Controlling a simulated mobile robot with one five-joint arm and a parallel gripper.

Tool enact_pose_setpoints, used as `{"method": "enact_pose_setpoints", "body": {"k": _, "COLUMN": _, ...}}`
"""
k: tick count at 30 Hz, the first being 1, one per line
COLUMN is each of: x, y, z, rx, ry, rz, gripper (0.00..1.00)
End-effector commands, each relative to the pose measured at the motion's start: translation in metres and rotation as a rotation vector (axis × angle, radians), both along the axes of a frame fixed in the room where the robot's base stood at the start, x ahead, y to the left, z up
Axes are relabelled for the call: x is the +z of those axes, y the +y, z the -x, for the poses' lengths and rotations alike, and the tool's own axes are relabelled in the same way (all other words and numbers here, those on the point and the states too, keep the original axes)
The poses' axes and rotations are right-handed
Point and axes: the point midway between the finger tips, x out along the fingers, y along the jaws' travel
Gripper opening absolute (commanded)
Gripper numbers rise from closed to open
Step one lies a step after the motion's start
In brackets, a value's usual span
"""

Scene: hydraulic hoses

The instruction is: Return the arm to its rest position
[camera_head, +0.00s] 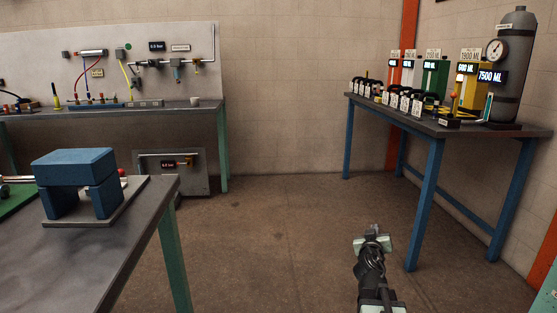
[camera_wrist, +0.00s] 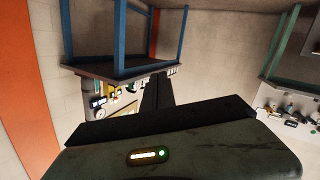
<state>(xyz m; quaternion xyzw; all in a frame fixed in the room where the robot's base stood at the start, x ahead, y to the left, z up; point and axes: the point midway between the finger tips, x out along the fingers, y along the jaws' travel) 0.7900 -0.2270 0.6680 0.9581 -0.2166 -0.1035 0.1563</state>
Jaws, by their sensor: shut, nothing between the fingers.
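My arm rises from the bottom edge of the head view, right of centre. My gripper (camera_head: 372,238) is at its upper end, over open floor and in front of the blue-legged table (camera_head: 450,128). In the wrist view, which is upside down, the two dark fingers of my gripper (camera_wrist: 157,92) lie together with nothing between them. The blue-legged table (camera_wrist: 90,69) hangs from the top of that view, behind the fingers. The fingertips appear apart from everything around them. The lower part of my arm is cut off by the frame edge.
A near grey table (camera_head: 120,240) with a blue block stand (camera_head: 75,185) is at the left. A green-legged workbench (camera_head: 150,112) with hoses and fittings lines the back wall. A grey cylinder (camera_head: 514,65) stands on the blue-legged table. The floor (camera_head: 260,230) between the tables is clear.

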Motion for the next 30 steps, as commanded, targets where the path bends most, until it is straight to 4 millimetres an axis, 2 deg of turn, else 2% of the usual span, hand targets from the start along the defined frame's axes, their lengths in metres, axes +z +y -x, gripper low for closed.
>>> {"method": "enact_pose_setpoints", "body": {"k": 1, "x": -0.012, "y": 0.043, "z": 0.003, "rx": -0.026, "ry": 0.08, "rz": -0.099, "gripper": 0.0}}
{"method": "enact_pose_setpoints", "body": {"k": 3, "x": -0.052, "y": 0.083, "z": 0.021, "rx": -0.075, "ry": 0.24, "rz": -0.224, "gripper": 0.0}}
{"method": "enact_pose_setpoints", "body": {"k": 6, "x": -0.104, "y": 0.128, "z": 0.056, "rx": -0.102, "ry": 0.478, "rz": -0.358, "gripper": 0.0}}
{"method": "enact_pose_setpoints", "body": {"k": 9, "x": -0.143, "y": 0.16, "z": 0.095, "rx": -0.1, "ry": 0.699, "rz": -0.458, "gripper": 0.0}}
{"method": "enact_pose_setpoints", "body": {"k": 12, "x": -0.168, "y": 0.184, "z": 0.136, "rx": -0.074, "ry": 0.906, "rz": -0.541, "gripper": 0.0}}
{"method": "enact_pose_setpoints", "body": {"k": 16, "x": -0.184, "y": 0.218, "z": 0.186, "rx": 0.011, "ry": 1.16, "rz": -0.61, "gripper": 0.0}}
{"method": "enact_pose_setpoints", "body": {"k": 18, "x": -0.186, "y": 0.23, "z": 0.214, "rx": 0.075, "ry": 1.304, "rz": -0.606, "gripper": 0.0}}
{"method": "enact_pose_setpoints", "body": {"k": 19, "x": -0.183, "y": 0.228, "z": 0.219, "rx": 0.107, "ry": 1.339, "rz": -0.573, "gripper": 0.0}}
{"method": "enact_pose_setpoints", "body": {"k": 21, "x": -0.149, "y": 0.227, "z": 0.217, "rx": 0.098, "ry": 1.326, "rz": -0.577, "gripper": 0.0}}
{"method": "enact_pose_setpoints", "body": {"k": 26, "x": -0.104, "y": 0.227, "z": 0.216, "rx": 0.095, "ry": 1.324, "rz": -0.577, "gripper": 0.0}}
{"method": "enact_pose_setpoints", "body": {"k": 30, "x": -0.055, "y": 0.227, "z": 0.216, "rx": 0.094, "ry": 1.323, "rz": -0.577, "gripper": 0.0}}
